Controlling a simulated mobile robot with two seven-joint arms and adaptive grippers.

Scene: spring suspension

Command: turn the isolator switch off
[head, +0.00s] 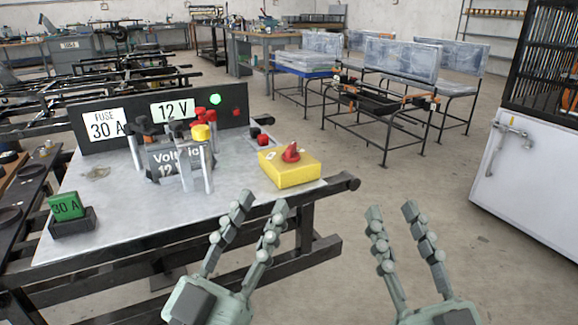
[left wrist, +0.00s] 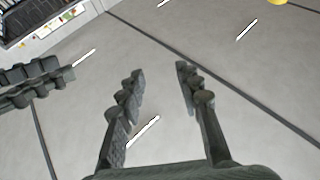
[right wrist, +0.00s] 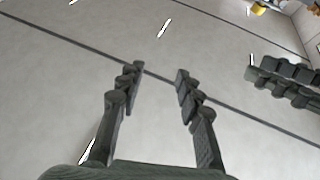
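The isolator switch is a yellow box (head: 290,172) with a red rotary knob (head: 291,153) on top, at the right end of the metal bench top (head: 110,215). My left gripper (head: 262,200) is open and empty, in front of the bench's front edge and nearer to me than the yellow box. It also shows open over bare floor in the left wrist view (left wrist: 160,75). My right gripper (head: 391,210) is open and empty, further right over the floor. It shows open in the right wrist view (right wrist: 160,72). Neither gripper touches the switch.
A black panel (head: 240,98) with a lit green lamp (head: 215,99) stands along the bench's back. A battery (head: 172,160) with upright posts around it sits mid-bench. A green fuse (head: 67,206) stands at the front left. Dark bench rails (head: 330,190) project at the right.

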